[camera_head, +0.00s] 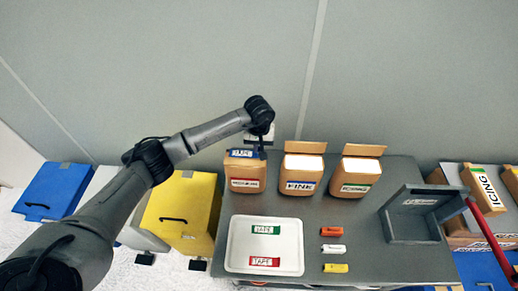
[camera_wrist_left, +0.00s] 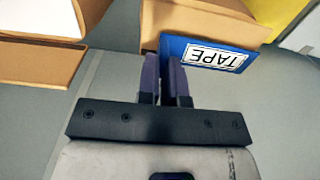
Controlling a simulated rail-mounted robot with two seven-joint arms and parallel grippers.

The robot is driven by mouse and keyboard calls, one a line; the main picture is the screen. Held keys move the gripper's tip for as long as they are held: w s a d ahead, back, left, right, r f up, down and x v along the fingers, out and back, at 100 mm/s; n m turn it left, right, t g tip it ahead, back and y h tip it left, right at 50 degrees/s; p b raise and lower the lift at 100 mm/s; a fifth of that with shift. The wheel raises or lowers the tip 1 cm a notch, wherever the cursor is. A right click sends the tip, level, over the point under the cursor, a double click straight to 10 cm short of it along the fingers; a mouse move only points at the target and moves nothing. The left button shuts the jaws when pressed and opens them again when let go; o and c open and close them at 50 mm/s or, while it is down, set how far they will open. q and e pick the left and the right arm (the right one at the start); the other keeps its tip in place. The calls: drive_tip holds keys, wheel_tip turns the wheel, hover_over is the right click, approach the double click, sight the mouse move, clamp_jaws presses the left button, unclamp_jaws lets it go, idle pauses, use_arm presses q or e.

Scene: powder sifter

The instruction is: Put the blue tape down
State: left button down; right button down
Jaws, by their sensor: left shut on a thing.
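The blue tape (camera_head: 241,153) is a flat blue piece with a white TAPE label. It appears at the top of the left cardboard box (camera_head: 243,174), which has a red-edged label. My left gripper (camera_head: 262,153) is shut on the tape near its right end. In the left wrist view, the two fingers (camera_wrist_left: 166,82) meet the edge of the blue tape (camera_wrist_left: 176,46), with the box behind it. I cannot tell whether the tape touches the box. A white tray (camera_head: 234,245) holds a green-labelled tape (camera_head: 266,230) and a red-labelled tape (camera_head: 264,262). My right gripper is not in view.
Two more open cardboard boxes stand to the right, one blue-labelled (camera_head: 301,173) and one green-labelled (camera_head: 356,174). Orange (camera_head: 332,231), white (camera_head: 333,249) and yellow (camera_head: 335,268) small items lie beside the tray. A grey bin (camera_head: 415,228) stands farther right. The table between is clear.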

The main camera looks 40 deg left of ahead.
use_arm(q)
wheel_tip(320, 180, down, 2)
drive_tip(key=shift+f, duration=0.15)
drive_tip(key=c, duration=1.3)
unclamp_jaws()
